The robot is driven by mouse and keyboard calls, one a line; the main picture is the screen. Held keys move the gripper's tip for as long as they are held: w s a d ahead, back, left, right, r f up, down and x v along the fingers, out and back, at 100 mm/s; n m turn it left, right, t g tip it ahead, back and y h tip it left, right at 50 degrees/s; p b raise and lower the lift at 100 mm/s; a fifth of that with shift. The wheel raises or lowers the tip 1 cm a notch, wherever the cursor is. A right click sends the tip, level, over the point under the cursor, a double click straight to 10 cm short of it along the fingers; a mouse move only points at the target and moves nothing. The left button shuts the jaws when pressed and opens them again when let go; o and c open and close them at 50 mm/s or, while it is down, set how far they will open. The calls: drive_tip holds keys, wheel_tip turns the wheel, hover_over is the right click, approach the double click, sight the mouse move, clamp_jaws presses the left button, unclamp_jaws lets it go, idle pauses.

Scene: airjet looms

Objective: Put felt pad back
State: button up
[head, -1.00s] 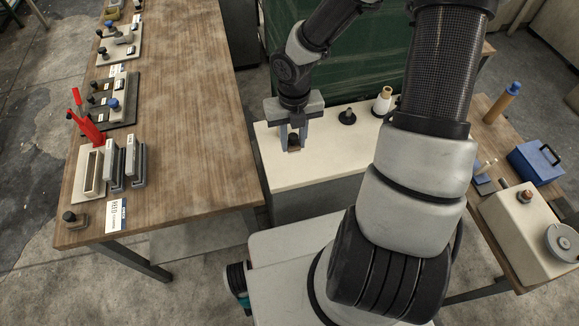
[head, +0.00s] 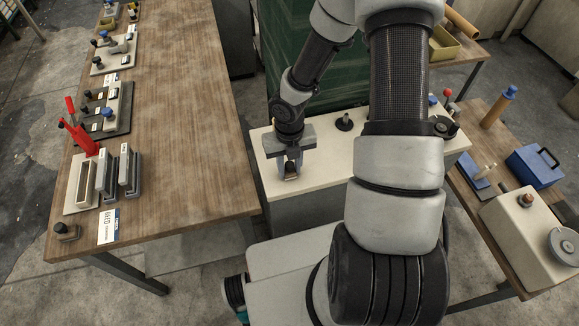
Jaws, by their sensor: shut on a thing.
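My gripper (head: 290,166) points down above the left part of a cream-topped cabinet (head: 325,158). It is shut on a small piece with a dark top and a brownish lower edge (head: 291,176). This looks like the felt pad, but it is too small and too covered by the fingers to be sure. I cannot tell whether it touches the cabinet top. A black knob on a round base (head: 344,122) stands on the cabinet, right of and behind my gripper.
A long wooden table (head: 180,130) on the left carries fixtures with red levers (head: 80,138), grey slotted blocks (head: 130,170) and a small knobbed block (head: 66,232). A right-hand table holds a blue box (head: 535,165) and a cream machine (head: 530,235). My arm hides much of the cabinet's right side.

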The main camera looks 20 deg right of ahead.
drive_tip(key=shift+f, duration=0.1)
drive_tip(key=shift+f, duration=0.15)
drive_tip(key=o, duration=1)
drive_tip(key=shift+b, duration=0.6)
drive_tip(key=shift+w+d+r+p, duration=0.1)
drive_tip(key=shift+r+p, duration=0.6)
drive_tip(key=shift+r, duration=2.2)
drive_tip(key=shift+w+d+r+p, duration=0.15)
drive_tip(key=shift+r+p, duration=0.55)
drive_tip(key=shift+r, duration=2.25)
drive_tip(key=shift+w+d+r+p, duration=0.1)
drive_tip(key=shift+r+p, duration=0.6)
drive_tip(key=shift+r, duration=2.2)
